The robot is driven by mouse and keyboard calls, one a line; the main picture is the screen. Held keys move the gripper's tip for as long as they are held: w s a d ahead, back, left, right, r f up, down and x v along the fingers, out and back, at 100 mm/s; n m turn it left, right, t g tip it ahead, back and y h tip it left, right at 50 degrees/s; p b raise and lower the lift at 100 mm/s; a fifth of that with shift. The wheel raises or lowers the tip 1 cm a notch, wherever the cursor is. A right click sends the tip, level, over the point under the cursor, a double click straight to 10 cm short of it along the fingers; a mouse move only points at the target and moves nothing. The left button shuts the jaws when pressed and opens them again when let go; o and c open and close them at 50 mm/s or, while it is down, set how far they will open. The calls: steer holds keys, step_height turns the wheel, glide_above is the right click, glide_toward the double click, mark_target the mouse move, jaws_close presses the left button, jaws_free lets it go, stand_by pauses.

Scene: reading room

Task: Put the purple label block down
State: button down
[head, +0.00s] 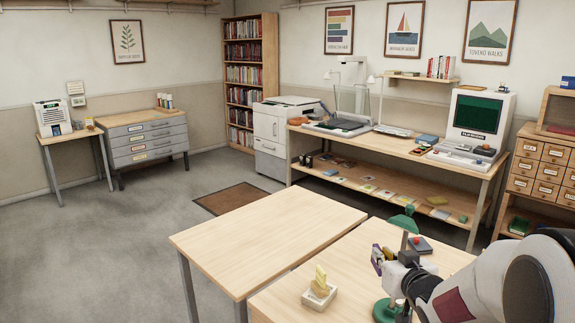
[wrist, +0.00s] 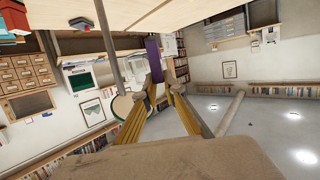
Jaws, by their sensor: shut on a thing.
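The purple label block (head: 376,260) is at the tip of my gripper (head: 382,258), above the near wooden table (head: 347,262). In the wrist view the purple block (wrist: 153,54) stands out beyond the closed yellow fingers of my gripper (wrist: 156,82). My gripper is shut on it. In the head view my wrist and gripper hide part of the block. The tabletop shows along the top of the wrist view, and the block looks apart from it, though the exact gap cannot be told.
A cream holder with a yellow piece (head: 319,291) stands on the table left of my gripper. A dark device with a red top (head: 420,244) and a green object (head: 403,221) are behind it. A green round base (head: 384,311) is close below. A second bare table (head: 265,235) adjoins left.

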steer(key=s+d+f+m+h, duration=0.1)
steer(key=s+f, duration=0.3)
steer(key=f, duration=0.3)
steer(key=shift+f, duration=0.15)
steer(key=shift+s, duration=0.1)
